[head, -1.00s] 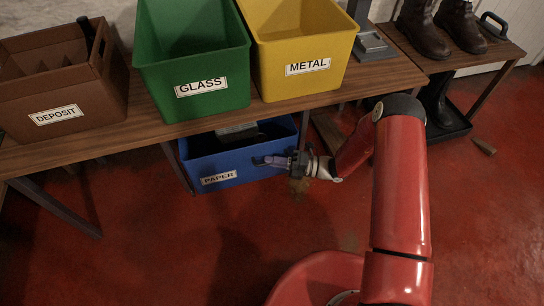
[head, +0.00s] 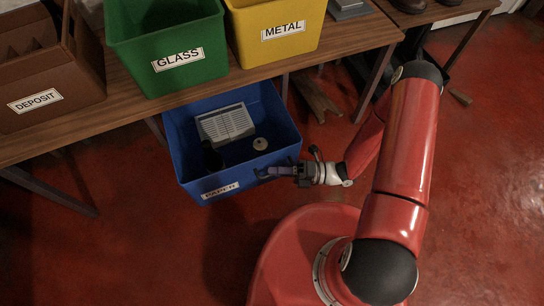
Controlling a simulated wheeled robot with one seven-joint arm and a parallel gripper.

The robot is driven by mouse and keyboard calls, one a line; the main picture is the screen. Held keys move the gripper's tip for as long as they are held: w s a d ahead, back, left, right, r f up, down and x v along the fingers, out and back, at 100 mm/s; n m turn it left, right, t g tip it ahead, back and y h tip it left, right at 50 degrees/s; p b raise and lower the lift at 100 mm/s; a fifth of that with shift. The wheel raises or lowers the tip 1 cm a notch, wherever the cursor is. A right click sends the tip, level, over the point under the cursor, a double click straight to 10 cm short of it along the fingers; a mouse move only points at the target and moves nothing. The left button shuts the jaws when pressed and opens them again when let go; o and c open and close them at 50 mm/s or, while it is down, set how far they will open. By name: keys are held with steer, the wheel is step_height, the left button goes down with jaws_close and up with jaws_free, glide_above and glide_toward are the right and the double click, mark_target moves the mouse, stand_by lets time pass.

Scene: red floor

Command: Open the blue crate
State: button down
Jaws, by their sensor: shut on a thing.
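The blue crate (head: 238,186) stands on the floor under the front edge of the wooden table, with its top open to view. A label is on its front wall, partly hard to read now. My gripper (head: 268,173) is at the crate's front wall near its right end, shut on the front rim. The fingertips are small and dark, so the exact grip is hard to see. Inside the crate lie a grey slatted thing (head: 226,124), a small round pale thing (head: 260,144) and a dark thing (head: 212,157).
On the wooden table (head: 110,117) stand a brown DEPOSIT crate (head: 80,85), a green GLASS crate (head: 210,75) and a yellow METAL crate (head: 297,47). Table legs stand left and right of the blue crate. The red floor in front is clear to the left.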

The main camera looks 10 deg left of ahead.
steer(key=shift+s+d, duration=0.4)
steer(key=shift+s, duration=0.2)
steer(key=shift+s+d, duration=0.35)
steer(key=shift+s, duration=0.2)
steer(key=c, duration=1.5)
jaws_free()
steer(key=d, duration=0.2)
steer(key=w+d, duration=0.1)
steer(key=d, duration=0.4)
steer(key=shift+w+d+f, duration=0.15)
steer(key=shift+d+f, duration=0.15)
steer(key=shift+d, duration=0.05)
